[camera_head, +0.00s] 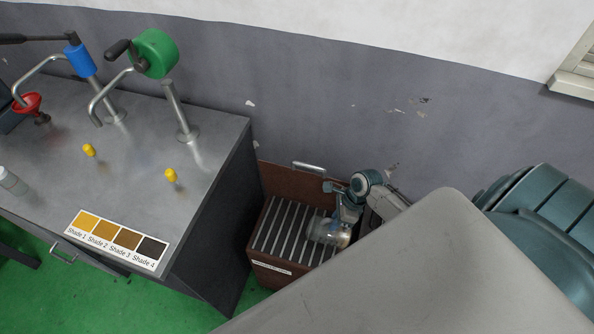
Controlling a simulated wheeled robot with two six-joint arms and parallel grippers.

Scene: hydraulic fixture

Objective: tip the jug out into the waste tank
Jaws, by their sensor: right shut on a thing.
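The waste tank (282,267) is a brown open box with a slatted grate on top, on the floor just right of the metal bench. Its lid stands raised at the back with a grey handle. My right gripper (343,216) is over the right part of the tank and is shut on the jug (325,231). The jug is clear, lies tilted on its side above the grate, and its mouth seems to point left. I cannot tell whether any liquid is in it. My left gripper is out of view.
The metal bench (140,140) carries a blue-topped tap (80,60), a green-topped tap (154,53), a red funnel (27,103), yellow knobs (171,175), a small clear container (12,181) and a shade card (117,240). The grey wall stands close behind the tank.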

